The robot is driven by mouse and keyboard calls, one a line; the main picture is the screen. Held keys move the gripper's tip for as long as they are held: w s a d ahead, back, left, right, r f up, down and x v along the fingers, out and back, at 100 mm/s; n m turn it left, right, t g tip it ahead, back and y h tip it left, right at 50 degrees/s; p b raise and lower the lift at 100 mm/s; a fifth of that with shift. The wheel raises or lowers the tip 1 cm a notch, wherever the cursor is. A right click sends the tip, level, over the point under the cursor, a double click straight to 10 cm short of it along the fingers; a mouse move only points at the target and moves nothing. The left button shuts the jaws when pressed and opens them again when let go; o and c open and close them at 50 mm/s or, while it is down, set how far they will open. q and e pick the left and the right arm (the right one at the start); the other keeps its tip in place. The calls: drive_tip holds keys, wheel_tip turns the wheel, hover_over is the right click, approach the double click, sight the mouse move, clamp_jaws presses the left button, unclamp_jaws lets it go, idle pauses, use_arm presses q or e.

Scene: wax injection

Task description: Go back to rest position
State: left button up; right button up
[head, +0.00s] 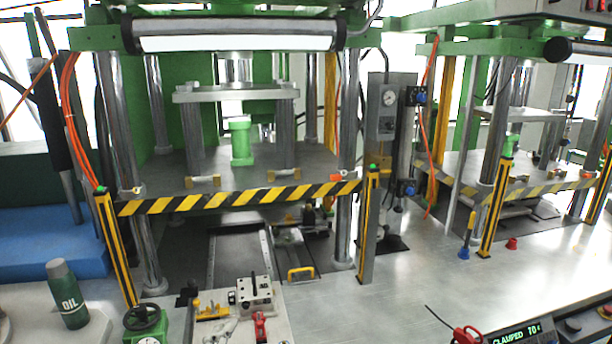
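Neither of my grippers shows in the head view, so I cannot see how they stand. The wax injection press (230,172) fills the middle left, with a green frame, steel columns and a yellow-black striped bar (240,197) across its front. A green cylindrical piece (241,140) stands upright on its bed, under a raised steel plate (235,92).
A second press (520,165) stands at the right. A dark green oil bottle (67,294) stands at the lower left. A fixture plate (240,325) carries a metal block and clamps. A display panel (515,336) reads "CLAMPED". The steel tabletop (345,310) is clear at centre.

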use_arm(q)
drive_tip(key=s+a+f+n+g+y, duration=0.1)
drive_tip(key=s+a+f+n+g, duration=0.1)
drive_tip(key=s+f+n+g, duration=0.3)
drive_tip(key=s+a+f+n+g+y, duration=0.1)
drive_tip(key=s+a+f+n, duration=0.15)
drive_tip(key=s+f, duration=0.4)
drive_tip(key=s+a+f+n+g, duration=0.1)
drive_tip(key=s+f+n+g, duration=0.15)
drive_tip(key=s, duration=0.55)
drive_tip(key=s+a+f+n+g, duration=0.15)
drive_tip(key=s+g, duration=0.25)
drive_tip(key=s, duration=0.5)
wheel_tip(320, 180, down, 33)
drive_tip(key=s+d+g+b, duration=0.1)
drive_tip(key=b, duration=0.5)
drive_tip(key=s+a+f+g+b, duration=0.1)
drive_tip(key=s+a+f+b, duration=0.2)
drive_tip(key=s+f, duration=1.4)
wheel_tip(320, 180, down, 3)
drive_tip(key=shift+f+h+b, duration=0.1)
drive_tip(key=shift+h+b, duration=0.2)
drive_tip(key=shift+b, duration=0.2)
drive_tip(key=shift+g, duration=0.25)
